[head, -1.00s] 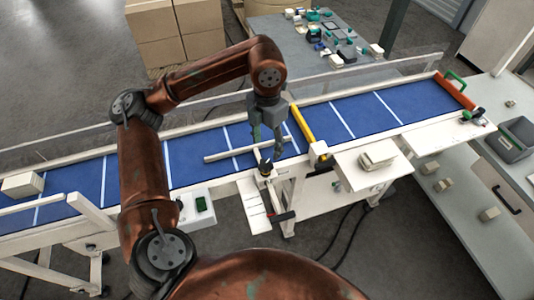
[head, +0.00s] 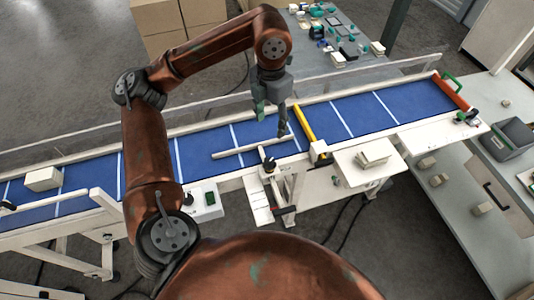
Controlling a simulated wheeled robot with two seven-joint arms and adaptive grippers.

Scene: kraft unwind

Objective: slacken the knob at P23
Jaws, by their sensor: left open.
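A small black knob (head: 269,164) stands at the near edge of the conveyor, on a bracket by the white guide bar (head: 250,148). No P23 label is readable, so I cannot be sure that this is the knob at P23. My left gripper (head: 271,119) is over the blue belt, above and beyond the knob in the picture. Its two fingers are apart, with nothing between them, and it appears clear of the knob. My right gripper is not in view.
The blue conveyor (head: 350,110) crosses the view, with a yellow bar (head: 308,128) right of the gripper. A carton (head: 42,178) sits on the belt at left. A control box (head: 207,202) is at the near side. A side table (head: 355,158) bears stacked pieces.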

